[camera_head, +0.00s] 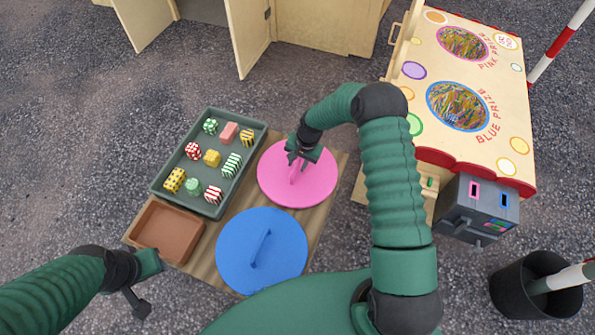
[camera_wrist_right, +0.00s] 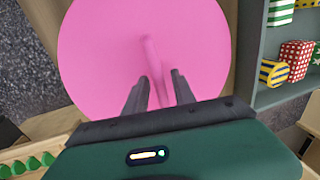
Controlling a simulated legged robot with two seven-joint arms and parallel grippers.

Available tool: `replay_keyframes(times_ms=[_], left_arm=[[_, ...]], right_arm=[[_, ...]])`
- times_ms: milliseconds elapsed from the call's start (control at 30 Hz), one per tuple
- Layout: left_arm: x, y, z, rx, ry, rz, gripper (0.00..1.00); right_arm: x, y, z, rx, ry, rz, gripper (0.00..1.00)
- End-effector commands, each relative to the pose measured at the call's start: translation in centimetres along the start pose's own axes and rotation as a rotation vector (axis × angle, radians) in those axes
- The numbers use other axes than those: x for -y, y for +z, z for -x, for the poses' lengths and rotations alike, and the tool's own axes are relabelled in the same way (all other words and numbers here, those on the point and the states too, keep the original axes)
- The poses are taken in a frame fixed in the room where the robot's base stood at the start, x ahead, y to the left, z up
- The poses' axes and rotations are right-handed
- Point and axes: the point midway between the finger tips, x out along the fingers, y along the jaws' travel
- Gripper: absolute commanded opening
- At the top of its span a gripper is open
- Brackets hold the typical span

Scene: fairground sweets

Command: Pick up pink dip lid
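The pink dip lid (camera_head: 318,184) is a round disc with a raised bar handle (camera_head: 296,174), lying on the wooden board. My right gripper (camera_head: 299,163) is over the lid from above. In the right wrist view the lid (camera_wrist_right: 98,45) fills the middle, and the two dark fingers (camera_wrist_right: 157,88) stand apart, one on each side of the handle (camera_wrist_right: 151,58). The right gripper is open; whether either finger touches the handle cannot be told. My left gripper (camera_head: 142,284) is low at the left, away from the lid, and its opening is unclear.
A blue lid (camera_head: 283,263) with a bar handle lies just below the pink one. A grey-green tray (camera_head: 163,166) of several patterned sweets and an empty brown tray (camera_head: 166,230) lie left. A wooden game stall (camera_head: 436,90), grey box (camera_head: 481,207) and black bin (camera_head: 508,284) stand right.

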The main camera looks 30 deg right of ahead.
Motion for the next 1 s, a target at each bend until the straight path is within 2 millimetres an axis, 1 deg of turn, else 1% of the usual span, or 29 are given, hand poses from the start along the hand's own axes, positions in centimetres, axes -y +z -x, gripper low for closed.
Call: replay_keyframes(times_ms=[33,200,233,1000], left_arm=[[0.01,0.00,0.00,0.000,0.000,0.000,0.36],[0.01,0.00,0.00,0.000,0.000,0.000,0.36],[0.01,0.00,0.00,0.000,0.000,0.000,0.36],[0.01,0.01,-0.02,0.000,0.000,0.000,0.36]], right_arm=[[0.00,0.00,0.00,0.000,0.000,0.000,0.23],[-0.03,-0.04,-0.03,0.001,0.000,0.000,0.01],[-0.03,-0.04,-0.03,0.001,0.000,0.000,0.00],[-0.11,-0.06,-0.06,0.001,0.001,0.000,0.00]])
